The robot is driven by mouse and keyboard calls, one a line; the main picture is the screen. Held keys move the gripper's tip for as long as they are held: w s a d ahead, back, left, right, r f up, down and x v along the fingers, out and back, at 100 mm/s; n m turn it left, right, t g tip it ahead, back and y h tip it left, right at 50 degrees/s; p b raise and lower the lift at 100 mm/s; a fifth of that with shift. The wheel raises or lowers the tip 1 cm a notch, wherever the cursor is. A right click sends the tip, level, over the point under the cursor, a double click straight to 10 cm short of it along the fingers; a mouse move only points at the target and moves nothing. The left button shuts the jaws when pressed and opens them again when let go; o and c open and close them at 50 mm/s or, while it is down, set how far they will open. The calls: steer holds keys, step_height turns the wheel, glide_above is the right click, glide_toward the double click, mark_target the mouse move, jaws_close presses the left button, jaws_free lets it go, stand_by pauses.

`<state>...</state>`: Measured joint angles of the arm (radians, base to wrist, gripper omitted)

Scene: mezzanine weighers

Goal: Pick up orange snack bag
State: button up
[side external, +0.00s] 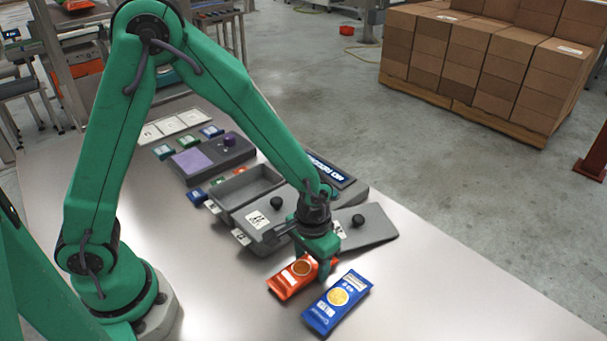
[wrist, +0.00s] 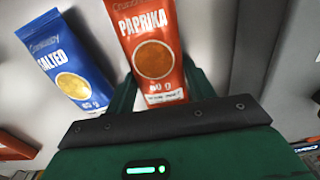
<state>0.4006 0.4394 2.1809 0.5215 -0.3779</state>
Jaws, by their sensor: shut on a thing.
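The orange snack bag (side external: 293,277) is on or just above the grey table, below my gripper (side external: 322,272) in the side view. In the wrist view the orange bag (wrist: 152,60) reads "PAPRIKA" and its lower end lies between the two green fingers of my gripper (wrist: 158,90). My gripper is shut on the bag. I cannot tell whether the bag is clear of the table. A blue snack bag (side external: 335,302) lies beside it to the right; in the wrist view it (wrist: 65,65) reads "SALTED" and is to the left.
Grey weighers (side external: 370,238) with black knobs and a grey open bin (side external: 240,187) stand just behind my gripper. Small coloured packets and white cards (side external: 180,122) lie farther back. The table's front right is clear. Stacked cartons (side external: 480,60) stand on the floor beyond.

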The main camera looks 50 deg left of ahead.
mark_target(311, 260)
steer(key=shift+r, duration=0.1)
steer(key=shift+r, duration=4.95)
steer(key=shift+a, duration=0.1)
